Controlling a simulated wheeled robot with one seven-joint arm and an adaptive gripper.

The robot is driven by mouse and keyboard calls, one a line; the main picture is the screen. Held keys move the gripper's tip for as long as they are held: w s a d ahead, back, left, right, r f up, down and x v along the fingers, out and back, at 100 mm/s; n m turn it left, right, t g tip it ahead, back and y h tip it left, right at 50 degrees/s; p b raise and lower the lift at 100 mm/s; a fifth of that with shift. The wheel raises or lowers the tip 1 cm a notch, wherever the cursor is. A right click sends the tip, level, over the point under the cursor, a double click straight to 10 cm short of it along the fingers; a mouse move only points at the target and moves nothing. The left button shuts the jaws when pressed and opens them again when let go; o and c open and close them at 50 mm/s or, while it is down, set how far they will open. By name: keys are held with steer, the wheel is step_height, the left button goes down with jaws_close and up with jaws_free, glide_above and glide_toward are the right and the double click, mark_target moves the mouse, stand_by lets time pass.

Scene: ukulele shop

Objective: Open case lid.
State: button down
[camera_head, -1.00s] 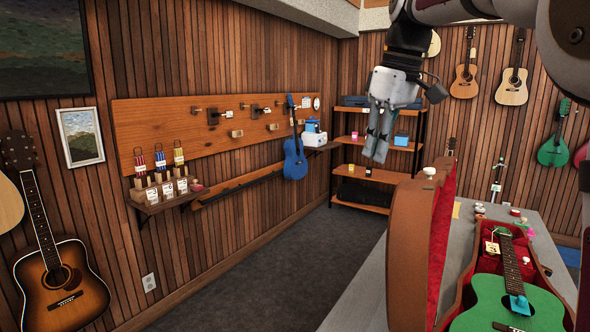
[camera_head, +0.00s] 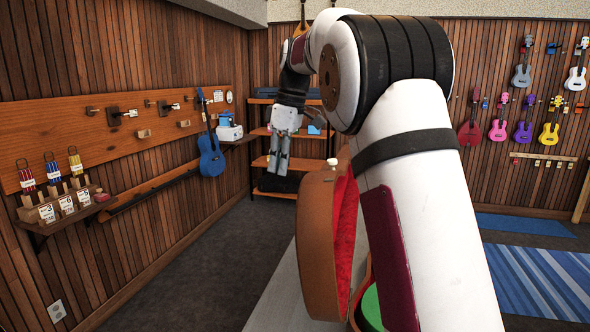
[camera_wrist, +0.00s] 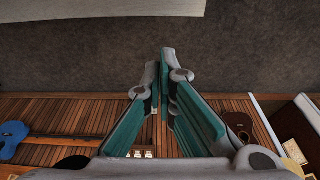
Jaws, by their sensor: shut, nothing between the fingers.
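The case lid (camera_head: 318,245) is brown with a red lining and stands upright, raised off the case, in the head view. A strip of the green ukulele (camera_head: 371,308) shows in the case beside it. My arm hides most of the case and the lid's right side. My gripper (camera_head: 276,168) hangs beyond the lid, up and to its left, fingers pointing down, apart from it in the picture. In the wrist view my gripper (camera_wrist: 160,58) has its fingertips close together with nothing between them. The lid is not clearly seen there.
The grey counter (camera_head: 272,300) carries the case. A shelf rack (camera_head: 262,162) stands behind my gripper. A blue ukulele (camera_head: 211,155) hangs on the left wall. Dark floor (camera_head: 200,275) is open left of the counter. A striped rug (camera_head: 545,280) lies at right.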

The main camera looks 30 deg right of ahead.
mark_target(325, 176)
steer(key=shift+s+d+f+p, duration=0.45)
steer(key=shift+s+d, duration=0.2)
steer(key=shift+s+d+f+p, duration=0.4)
steer(key=shift+s+d+p, duration=0.05)
steer(key=shift+s+d, duration=0.15)
steer(key=shift+t+y, duration=0.4)
steer(key=s+d+p, duration=0.1)
steer(key=s, duration=0.1)
steer(key=s+d+r+p, duration=0.1)
steer(key=d, duration=0.1)
steer(key=s+d+r+p, duration=0.1)
steer(key=s+d, duration=0.1)
steer(key=shift+s+d+r, duration=0.2)
steer(key=shift+s, duration=0.1)
steer(key=shift+s+d, duration=0.15)
steer(key=shift+d, duration=0.05)
steer(key=v, duration=1.2)
